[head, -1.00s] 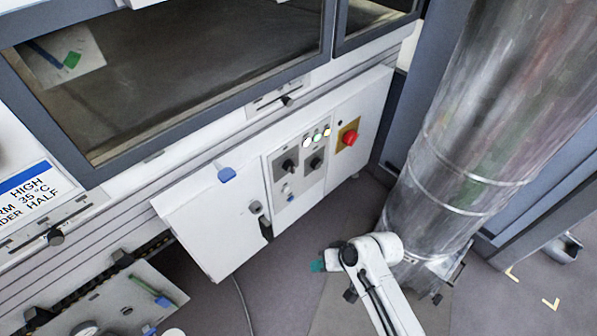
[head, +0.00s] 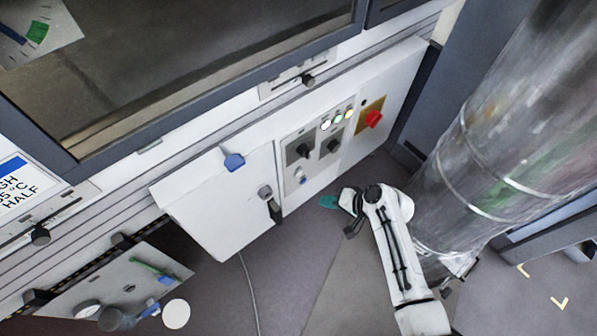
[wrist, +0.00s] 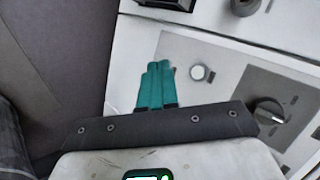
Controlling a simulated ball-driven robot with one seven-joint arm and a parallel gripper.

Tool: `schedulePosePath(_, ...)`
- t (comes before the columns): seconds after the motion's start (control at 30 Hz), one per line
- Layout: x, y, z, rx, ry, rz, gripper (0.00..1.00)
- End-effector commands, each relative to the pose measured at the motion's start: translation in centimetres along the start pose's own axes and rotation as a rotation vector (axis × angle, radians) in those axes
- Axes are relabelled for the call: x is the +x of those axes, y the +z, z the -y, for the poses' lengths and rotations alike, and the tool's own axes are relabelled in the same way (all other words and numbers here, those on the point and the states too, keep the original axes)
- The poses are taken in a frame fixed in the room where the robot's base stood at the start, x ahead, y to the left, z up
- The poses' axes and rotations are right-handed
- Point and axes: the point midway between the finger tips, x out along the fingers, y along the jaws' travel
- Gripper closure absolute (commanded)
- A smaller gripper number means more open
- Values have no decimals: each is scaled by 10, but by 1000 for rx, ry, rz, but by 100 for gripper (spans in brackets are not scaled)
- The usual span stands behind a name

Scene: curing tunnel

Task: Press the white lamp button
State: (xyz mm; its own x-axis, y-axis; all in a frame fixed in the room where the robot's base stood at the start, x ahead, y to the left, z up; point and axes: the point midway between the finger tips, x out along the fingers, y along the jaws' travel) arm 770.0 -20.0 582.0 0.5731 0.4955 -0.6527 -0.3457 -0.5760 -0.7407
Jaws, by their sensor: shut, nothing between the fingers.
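A small round white button (wrist: 200,72) with a metal rim sits on the control panel in the wrist view. In the head view, a small white button (head: 299,172) shows low on the panel, below a black knob; I take it to be the same one. My gripper (head: 328,202) is in front of the panel's lower edge, below and right of that button. In the wrist view, its teal fingers (wrist: 156,84) are shut side by side and empty, with the tips left of the button. I cannot tell the remaining gap to the panel.
The panel also has black knobs (head: 304,150), a row of small lit lamps (head: 338,118) and a red stop button (head: 373,118) on a yellow plate. A white cabinet door (head: 215,200) stands left. A large metal duct (head: 480,170) rises close on the right.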

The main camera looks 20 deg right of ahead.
Motion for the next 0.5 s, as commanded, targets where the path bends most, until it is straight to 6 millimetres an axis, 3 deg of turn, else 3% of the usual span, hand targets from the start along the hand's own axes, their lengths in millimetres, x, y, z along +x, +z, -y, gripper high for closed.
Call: schedulePosePath(0.5,40,-27,26,-4,-1,1,100)
